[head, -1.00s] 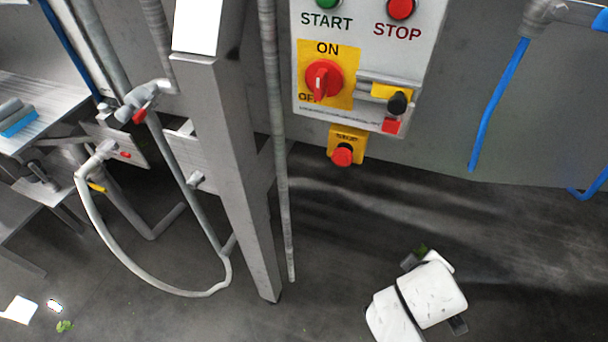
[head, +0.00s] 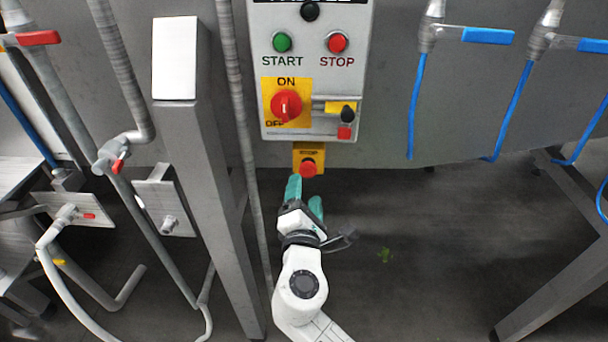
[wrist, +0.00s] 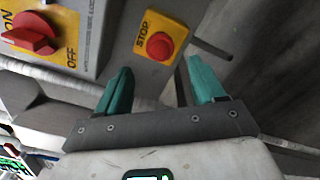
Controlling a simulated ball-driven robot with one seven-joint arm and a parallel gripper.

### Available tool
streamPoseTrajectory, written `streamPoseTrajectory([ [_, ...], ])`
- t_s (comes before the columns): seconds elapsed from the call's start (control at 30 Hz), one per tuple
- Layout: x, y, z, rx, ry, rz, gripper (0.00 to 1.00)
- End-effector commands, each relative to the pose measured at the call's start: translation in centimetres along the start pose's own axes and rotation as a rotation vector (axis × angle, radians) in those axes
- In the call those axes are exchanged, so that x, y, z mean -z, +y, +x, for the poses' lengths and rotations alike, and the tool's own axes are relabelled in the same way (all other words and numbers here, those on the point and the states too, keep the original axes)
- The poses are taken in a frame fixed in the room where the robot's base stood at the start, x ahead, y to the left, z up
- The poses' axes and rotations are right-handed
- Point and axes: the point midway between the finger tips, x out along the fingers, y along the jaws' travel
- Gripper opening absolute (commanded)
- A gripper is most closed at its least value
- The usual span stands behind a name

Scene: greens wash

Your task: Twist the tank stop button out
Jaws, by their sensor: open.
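The tank stop button (head: 308,168) is a red mushroom knob on a yellow plate marked STOP, below the grey control panel (head: 310,128). In the wrist view the red knob (wrist: 160,46) shows beyond my fingers, between their lines. My gripper (head: 305,192) has two teal fingers, spread apart and empty. It is just below and in front of the button in the head view. In the wrist view my gripper (wrist: 160,85) is apart from the knob, with a gap between the fingertips and it.
The panel carries a red ON/OFF rotary switch (head: 286,106), a green START button (head: 282,42) and a red STOP button (head: 337,42). A grey post (head: 205,180) and a vertical pipe (head: 243,130) stand to the left. Blue hoses (head: 416,110) hang at right. The floor below is open.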

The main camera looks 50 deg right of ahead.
Motion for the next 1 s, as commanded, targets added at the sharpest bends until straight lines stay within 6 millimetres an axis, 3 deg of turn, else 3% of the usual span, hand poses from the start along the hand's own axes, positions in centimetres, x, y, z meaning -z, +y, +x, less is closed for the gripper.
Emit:
streamPoseTrajectory([
  [0.1, -0.2, 0.2, 2.3, 0.002, -0.002, 0.002, 0.68],
  [0.33, -0.1, 0.0, 5.3, 0.003, -0.001, 0.002, 0.68],
  [0.77, 0.0, -0.1, 6.2, 0.002, 0.001, 0.003, 0.68],
  [1.0, 0.0, -0.1, 6.2, 0.002, 0.001, 0.003, 0.46],
])
